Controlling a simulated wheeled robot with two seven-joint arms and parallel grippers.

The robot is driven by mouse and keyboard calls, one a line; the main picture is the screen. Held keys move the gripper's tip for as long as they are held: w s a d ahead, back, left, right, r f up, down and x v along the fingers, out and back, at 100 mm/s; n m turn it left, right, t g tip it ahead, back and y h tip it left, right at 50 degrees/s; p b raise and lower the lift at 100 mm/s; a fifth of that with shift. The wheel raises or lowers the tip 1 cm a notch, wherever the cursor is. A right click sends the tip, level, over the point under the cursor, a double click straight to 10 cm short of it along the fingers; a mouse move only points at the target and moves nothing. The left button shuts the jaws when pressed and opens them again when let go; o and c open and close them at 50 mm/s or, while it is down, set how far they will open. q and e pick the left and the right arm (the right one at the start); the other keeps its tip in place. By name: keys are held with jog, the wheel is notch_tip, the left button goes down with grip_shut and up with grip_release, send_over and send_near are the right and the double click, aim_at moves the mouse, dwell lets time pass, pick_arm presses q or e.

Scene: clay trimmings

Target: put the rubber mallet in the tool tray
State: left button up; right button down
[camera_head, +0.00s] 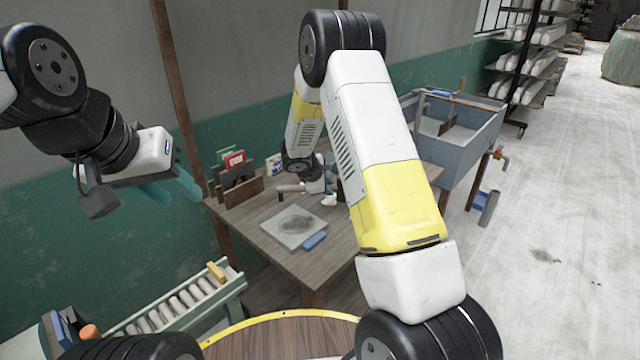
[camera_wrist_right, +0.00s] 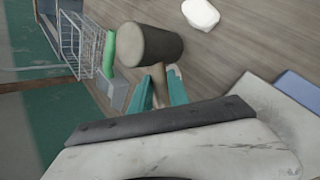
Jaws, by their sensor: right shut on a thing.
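The rubber mallet has a dark grey-brown cylindrical head (camera_wrist_right: 150,45) and a pale wooden handle. My right gripper (camera_wrist_right: 163,84) is shut on the handle just below the head, with a teal finger on each side. In the head view the mallet head (camera_head: 290,188) shows beside my right gripper (camera_head: 314,186), over the worktable and partly hidden by my arm. I cannot tell whether the mallet touches the table. My left gripper (camera_head: 172,188) is empty, its teal fingers apart, left of the table by the wall. I cannot pick out the tool tray with certainty.
The worktable (camera_head: 270,245) holds a grey board (camera_head: 290,232), a blue block (camera_head: 315,241), a white lump (camera_head: 329,200) and a wooden rack (camera_head: 240,192). A wire basket (camera_wrist_right: 75,45) and a green item (camera_wrist_right: 108,55) stand nearby. A grey-blue basin (camera_head: 455,150) is at right.

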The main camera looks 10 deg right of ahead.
jog(key=shift+w+d, duration=0.35)
jog(key=shift+w, duration=0.1)
notch_tip(320, 180, down, 4)
jog(key=shift+w+d+r, duration=0.1)
jog(key=shift+r, duration=0.05)
jog(key=c, duration=1.3)
grip_release()
jog(key=shift+o, duration=0.2)
